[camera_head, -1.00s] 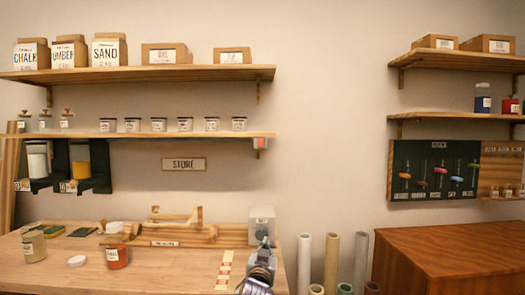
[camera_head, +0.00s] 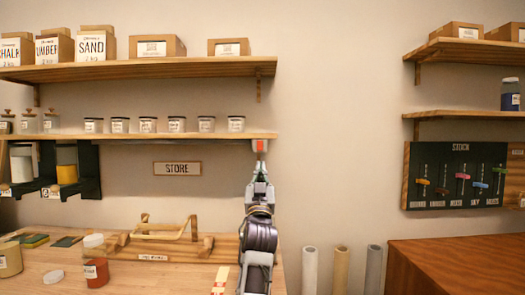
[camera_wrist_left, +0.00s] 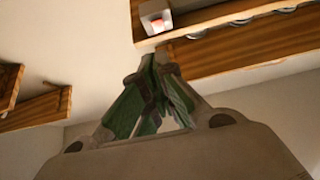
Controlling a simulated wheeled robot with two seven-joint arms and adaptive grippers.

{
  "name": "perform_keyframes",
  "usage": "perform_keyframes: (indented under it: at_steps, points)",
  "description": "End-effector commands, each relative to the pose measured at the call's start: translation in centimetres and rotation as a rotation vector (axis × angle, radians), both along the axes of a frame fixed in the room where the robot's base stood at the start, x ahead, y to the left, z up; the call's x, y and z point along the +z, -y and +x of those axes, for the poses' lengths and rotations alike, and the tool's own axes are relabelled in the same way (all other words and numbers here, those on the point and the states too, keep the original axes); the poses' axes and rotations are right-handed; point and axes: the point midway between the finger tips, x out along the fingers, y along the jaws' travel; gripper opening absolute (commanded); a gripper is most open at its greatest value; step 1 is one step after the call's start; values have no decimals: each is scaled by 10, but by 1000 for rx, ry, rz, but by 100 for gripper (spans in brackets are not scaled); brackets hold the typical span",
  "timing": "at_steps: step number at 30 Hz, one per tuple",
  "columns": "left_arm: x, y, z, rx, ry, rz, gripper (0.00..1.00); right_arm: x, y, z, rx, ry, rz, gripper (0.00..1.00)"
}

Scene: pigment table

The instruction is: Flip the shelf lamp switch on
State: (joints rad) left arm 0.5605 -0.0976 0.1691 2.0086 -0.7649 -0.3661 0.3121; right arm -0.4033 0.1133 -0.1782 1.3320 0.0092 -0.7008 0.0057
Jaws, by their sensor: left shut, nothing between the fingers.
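The shelf lamp switch (camera_head: 260,146) is a small pale box with a red face under the right end of the lower left shelf. In the left wrist view the switch (camera_wrist_left: 155,17) is at the top, on the shelf's underside, with a pale reddish part. My left gripper (camera_head: 261,161) points up just below the switch in the head view, its fingers shut and empty. In the left wrist view the green-padded fingers of the gripper (camera_wrist_left: 158,60) come together below the switch in the picture. I cannot tell whether the fingertips touch it. My right gripper is out of view.
The lower shelf (camera_head: 200,136) holds a row of small jars. A store sign (camera_head: 177,168) hangs below it. The table (camera_head: 130,281) bears an orange-red jar (camera_head: 96,273) and a wooden rack (camera_head: 165,228).

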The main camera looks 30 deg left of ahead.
Motion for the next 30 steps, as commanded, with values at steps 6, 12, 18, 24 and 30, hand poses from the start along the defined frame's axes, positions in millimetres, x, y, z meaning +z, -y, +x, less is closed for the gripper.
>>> perform_keyframes:
  at_steps: [6,12,18,24,30]
  points:
    - [11,-1,-3,5,26,7,0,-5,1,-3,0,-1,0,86]
    - [11,-1,-3,5,26,8,0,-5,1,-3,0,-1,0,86]
    - [12,-1,-2,5,26,8,0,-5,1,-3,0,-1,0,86]
    - [17,-5,4,4,25,9,0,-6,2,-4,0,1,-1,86]
    - [28,-12,15,6,26,9,0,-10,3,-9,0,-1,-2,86]
